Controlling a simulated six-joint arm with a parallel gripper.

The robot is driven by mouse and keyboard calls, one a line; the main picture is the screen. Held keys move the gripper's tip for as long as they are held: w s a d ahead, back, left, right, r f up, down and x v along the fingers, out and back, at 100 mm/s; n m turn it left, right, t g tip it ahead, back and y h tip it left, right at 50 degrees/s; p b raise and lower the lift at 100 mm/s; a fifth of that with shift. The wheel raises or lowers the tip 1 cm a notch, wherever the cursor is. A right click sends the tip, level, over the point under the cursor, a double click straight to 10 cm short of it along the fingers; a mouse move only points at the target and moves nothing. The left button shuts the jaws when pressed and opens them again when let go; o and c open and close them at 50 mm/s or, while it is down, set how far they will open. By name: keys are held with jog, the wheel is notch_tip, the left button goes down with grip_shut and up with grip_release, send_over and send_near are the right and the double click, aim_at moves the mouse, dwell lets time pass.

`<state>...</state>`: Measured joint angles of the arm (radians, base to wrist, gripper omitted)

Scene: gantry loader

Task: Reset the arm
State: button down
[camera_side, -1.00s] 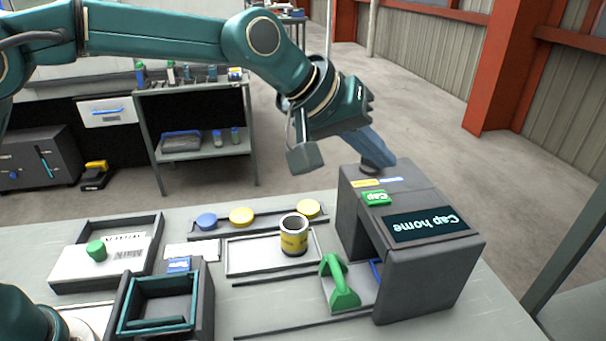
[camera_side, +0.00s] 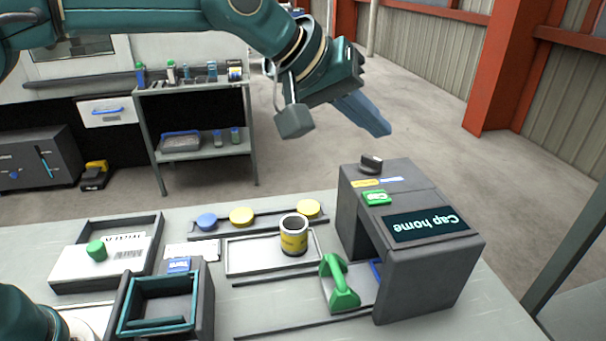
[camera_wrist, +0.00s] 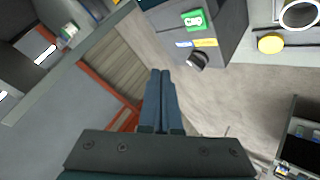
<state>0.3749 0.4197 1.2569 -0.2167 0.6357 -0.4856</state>
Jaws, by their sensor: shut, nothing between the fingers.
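My gripper (camera_side: 378,128) is raised in the air above and behind the dark grey box marked "Cap home" (camera_side: 447,264). Its blue fingers are together with nothing between them. In the wrist view the shut fingers (camera_wrist: 161,74) point out over the floor. A dark round knob (camera_side: 371,163) stands on top of the box, apart from my fingers. The knob also shows in the wrist view (camera_wrist: 198,60), to the right of the fingertips.
A green handle (camera_side: 340,284) stands at the box's open side. An open yellow-banded can (camera_side: 294,237) stands on a white tray (camera_side: 240,262). Blue and yellow caps (camera_side: 242,216) sit in a row behind it. A teal-rimmed bin (camera_side: 128,318) is at the front left. The air around my gripper is clear.

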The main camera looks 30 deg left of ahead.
jog(key=s+a+r+t+y, duration=0.15)
jog(key=s+a+r, duration=0.35)
jog(key=s+a, duration=0.55)
jog(key=s+a+f+m+g+y, duration=0.1)
jog(key=s+a+f+g, duration=0.1)
jog(key=s+a+f, duration=0.2)
jog(key=s+a+f+m+g+y, duration=0.1)
jog(key=s+a+f, duration=0.3)
jog(key=s+f, duration=0.5)
jog(key=shift+s+a+f+m+g+y, duration=0.35)
jog(key=shift+s+g+y, duration=0.35)
jog(key=shift+s, duration=0.25)
